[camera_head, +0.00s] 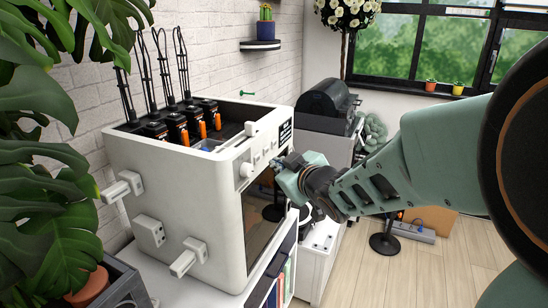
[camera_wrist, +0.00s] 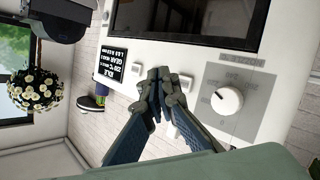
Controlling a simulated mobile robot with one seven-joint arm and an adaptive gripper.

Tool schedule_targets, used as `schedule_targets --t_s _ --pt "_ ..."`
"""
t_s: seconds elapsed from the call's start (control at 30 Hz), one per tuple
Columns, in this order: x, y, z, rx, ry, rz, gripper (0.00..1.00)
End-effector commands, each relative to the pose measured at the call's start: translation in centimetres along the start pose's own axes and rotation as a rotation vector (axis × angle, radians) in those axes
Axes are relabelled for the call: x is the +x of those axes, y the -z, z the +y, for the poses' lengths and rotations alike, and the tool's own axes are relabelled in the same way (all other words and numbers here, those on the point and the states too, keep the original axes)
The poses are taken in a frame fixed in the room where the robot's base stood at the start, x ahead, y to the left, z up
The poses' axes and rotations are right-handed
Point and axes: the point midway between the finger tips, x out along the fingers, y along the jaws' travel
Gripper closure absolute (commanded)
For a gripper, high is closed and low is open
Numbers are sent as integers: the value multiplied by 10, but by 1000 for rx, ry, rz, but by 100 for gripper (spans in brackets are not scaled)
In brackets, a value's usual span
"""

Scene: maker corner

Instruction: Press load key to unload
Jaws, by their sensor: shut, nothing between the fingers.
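A white printer-like machine (camera_head: 175,200) stands on a white cabinet, and its front control panel (camera_wrist: 165,52) fills the upper part of the wrist view. The panel carries small white keys, one of them (camera_wrist: 186,82) just right of my fingertips, and a round knob (camera_wrist: 227,99). No label on the keys is legible, so I cannot tell which is the load key. My gripper (camera_wrist: 165,76) is shut and empty, its fingertips in front of the panel between the keys and partly hiding them. Whether they touch the panel is unclear. My gripper also shows at the panel in the head view (camera_head: 277,164).
A small black display (camera_wrist: 113,66) with white text sits on the panel. A dark window (camera_head: 262,205) is below the keys. Several black-and-orange units (camera_head: 178,127) stand on top. Large leaves (camera_head: 40,150) crowd the left. Wooden floor (camera_head: 440,270) is open at right.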

Motion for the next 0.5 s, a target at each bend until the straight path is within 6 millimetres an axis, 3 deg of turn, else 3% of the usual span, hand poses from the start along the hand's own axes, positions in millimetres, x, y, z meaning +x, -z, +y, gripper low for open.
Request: schedule_targets --t_s 0.2,0.5 --pt "11 7 -9 0 1 0 100" --pt "13 9 -10 1 1 -1 100"
